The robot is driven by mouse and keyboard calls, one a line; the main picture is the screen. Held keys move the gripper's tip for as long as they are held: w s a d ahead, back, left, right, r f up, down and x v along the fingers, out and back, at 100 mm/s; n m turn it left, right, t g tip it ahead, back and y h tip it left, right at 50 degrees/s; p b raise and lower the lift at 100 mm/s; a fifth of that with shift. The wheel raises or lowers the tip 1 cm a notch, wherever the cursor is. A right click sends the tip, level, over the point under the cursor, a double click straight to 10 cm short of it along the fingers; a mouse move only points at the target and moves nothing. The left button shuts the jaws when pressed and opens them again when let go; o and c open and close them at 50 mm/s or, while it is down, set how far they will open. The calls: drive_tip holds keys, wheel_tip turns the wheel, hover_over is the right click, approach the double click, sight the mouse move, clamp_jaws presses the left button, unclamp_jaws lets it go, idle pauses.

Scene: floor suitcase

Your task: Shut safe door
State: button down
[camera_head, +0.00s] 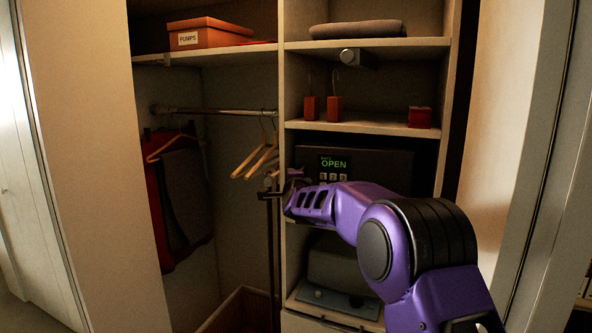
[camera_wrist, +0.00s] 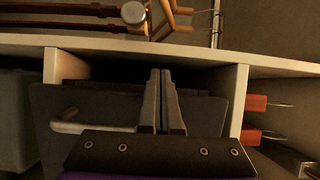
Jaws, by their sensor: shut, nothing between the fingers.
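The safe (camera_head: 367,163) is a dark box in the middle compartment of the shelf unit. Its lit display reads OPEN above several number keys. My gripper (camera_head: 274,192) is at the safe's left side, by the upright divider, and hides the lower left of its front. In the wrist view, which is turned sideways, the dark safe door (camera_wrist: 105,103) fills the compartment and a grey bar handle (camera_wrist: 80,126) shows on it. My shut, empty gripper (camera_wrist: 160,72) points across the door's edge toward a dark gap beside the divider. I cannot tell whether the fingers touch the door.
Wooden hangers (camera_head: 255,158) hang just left of the divider. A grey bag (camera_head: 338,265) sits in the compartment below. An orange box (camera_head: 208,34) labelled PUMPS is on the upper left shelf.

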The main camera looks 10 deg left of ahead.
drive_tip(key=shift+w+d+m+h+p, duration=0.15)
drive_tip(key=shift+w+m+h+p, duration=0.2)
drive_tip(key=shift+w, duration=0.35)
drive_tip(key=shift+w+d+m+h+p, duration=0.15)
drive_tip(key=shift+w+h+p, duration=0.3)
drive_tip(key=shift+w, duration=0.25)
drive_tip(key=shift+s, duration=0.1)
